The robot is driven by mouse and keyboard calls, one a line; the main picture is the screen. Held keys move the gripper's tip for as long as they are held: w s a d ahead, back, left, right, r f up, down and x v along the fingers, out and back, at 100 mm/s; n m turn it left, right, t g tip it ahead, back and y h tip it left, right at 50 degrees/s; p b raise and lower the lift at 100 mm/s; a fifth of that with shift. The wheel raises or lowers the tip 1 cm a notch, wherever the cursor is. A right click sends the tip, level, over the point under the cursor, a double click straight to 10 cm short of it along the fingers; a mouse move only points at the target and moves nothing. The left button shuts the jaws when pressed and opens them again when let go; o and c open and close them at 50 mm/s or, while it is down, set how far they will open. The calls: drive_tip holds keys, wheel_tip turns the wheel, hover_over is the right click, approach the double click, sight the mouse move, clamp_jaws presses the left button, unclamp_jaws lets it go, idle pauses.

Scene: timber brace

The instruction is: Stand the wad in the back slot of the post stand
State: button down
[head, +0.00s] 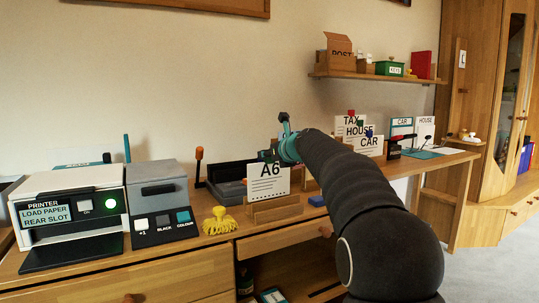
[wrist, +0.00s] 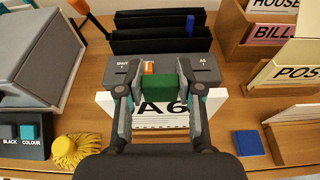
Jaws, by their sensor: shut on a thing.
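The wad is a white sheaf marked A6 (head: 268,184) with a green clip (wrist: 158,92) at its top. My gripper (head: 268,156) is shut on the clip, and the fingers (wrist: 160,90) flank it in the wrist view. The wad hangs roughly upright in front of a grey device (wrist: 118,75). A low wooden stand (head: 272,210) shows just below and in front of it in the head view; I cannot tell whether they touch. A wooden holder with a card reading POST (wrist: 292,74) is at the right of the wrist view. My arm mostly hides it in the head view.
A yellow brush (head: 219,222) lies left of the wooden stand. A blue block (wrist: 247,143) lies to the right on the desk. A printer (head: 68,222) and a grey box (head: 158,203) stand at left. Black trays (wrist: 160,38) stand behind the device.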

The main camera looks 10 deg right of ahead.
sight(270, 163)
drive_tip(key=shift+f+b, duration=0.95)
drive_tip(key=shift+f, duration=0.65)
drive_tip(key=shift+c, duration=1)
unclamp_jaws()
wheel_tip(270, 163, up, 8)
drive_tip(key=p, duration=0.8)
drive_tip(key=shift+p, duration=0.3)
drive_tip(key=shift+s, duration=0.1)
